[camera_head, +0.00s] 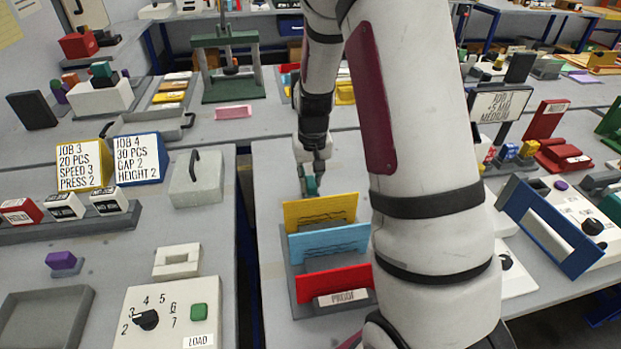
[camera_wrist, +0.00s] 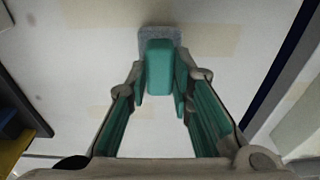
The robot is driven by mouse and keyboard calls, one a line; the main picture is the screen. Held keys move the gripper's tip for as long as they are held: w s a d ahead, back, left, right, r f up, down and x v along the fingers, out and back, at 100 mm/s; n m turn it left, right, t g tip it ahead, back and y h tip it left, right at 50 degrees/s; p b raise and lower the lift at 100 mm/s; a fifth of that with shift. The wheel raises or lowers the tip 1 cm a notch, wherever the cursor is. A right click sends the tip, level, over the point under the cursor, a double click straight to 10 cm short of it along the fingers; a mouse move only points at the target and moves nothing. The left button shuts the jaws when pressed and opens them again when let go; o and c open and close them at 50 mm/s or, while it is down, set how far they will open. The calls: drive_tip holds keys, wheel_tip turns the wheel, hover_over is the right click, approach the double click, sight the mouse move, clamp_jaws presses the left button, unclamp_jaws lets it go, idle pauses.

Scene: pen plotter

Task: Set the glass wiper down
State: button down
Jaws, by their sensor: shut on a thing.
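The glass wiper (camera_wrist: 160,65) has a teal grip and a grey pad at its far end. In the wrist view it sits between the two fingertips of my gripper (camera_wrist: 159,92), which is shut on it. Below it is a pale surface (camera_wrist: 80,70) with faint beige patches. I cannot tell whether the pad touches that surface. In the head view my gripper (camera_head: 310,180) points down behind the yellow card, and the wiper is too small and hidden to make out clearly.
A rack with a yellow card (camera_head: 320,211), a blue card (camera_head: 330,242) and a red card (camera_head: 332,280) stands just in front of my gripper. A grey lidded box (camera_head: 196,184) is to the left. Bare table (camera_head: 270,165) shows left of my gripper.

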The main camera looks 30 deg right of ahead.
sight(312, 185)
drive_tip(key=c, duration=1.4)
unclamp_jaws()
drive_tip(key=shift+f, duration=0.1)
wheel_tip(312, 185, up, 12)
drive_tip(key=s+p, duration=0.1)
drive_tip(key=s+a+r+n, duration=0.2)
drive_tip(key=s+a+r, duration=0.8)
drive_tip(key=s, duration=0.2)
drive_tip(key=s+a+n, duration=0.1)
drive_tip(key=s, duration=0.4)
drive_tip(key=s+a+r, duration=0.1)
drive_tip(key=s+a, duration=0.1)
drive_tip(key=s, duration=0.4)
drive_tip(key=s+a+n+t, duration=0.1)
drive_tip(key=s+a, duration=0.1)
drive_tip(key=s, duration=0.3)
drive_tip(key=shift+s+a+r+n+y, duration=0.1)
drive_tip(key=shift+s+r+n+y, duration=0.1)
drive_tip(key=shift+n+y, duration=0.1)
